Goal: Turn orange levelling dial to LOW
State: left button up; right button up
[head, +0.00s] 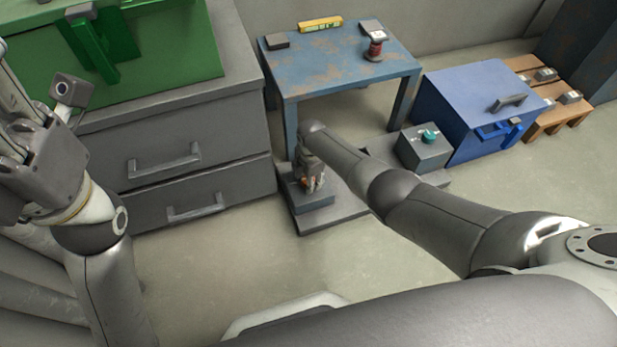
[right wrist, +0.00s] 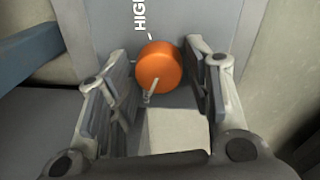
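The orange dial (right wrist: 158,66) sits on a grey panel face in the right wrist view, with the word HIGH (right wrist: 140,14) and a white tick above it. A small pale pin shows at the dial's lower edge. No LOW mark shows. My right gripper (right wrist: 163,85) is open, with one finger on each side of the dial and a small gap visible on both sides. In the head view, my right gripper (head: 312,181) is over the small grey-blue box (head: 309,199), hiding most of the dial. My left gripper (head: 14,115) is raised at the left edge, its fingertips partly cut off.
A blue worn table (head: 335,68) stands behind the box. A grey box with a teal dial (head: 429,136) and a blue chest (head: 470,95) are to the right. A grey drawer cabinet (head: 175,140) is at the left. The floor in front is clear.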

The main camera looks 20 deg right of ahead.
jog(key=shift+o, duration=0.7)
jog(key=shift+d+r, duration=0.1)
jog(key=shift+r, duration=0.3)
notch_tip(320, 180, up, 11)
jog(key=shift+s, duration=0.4)
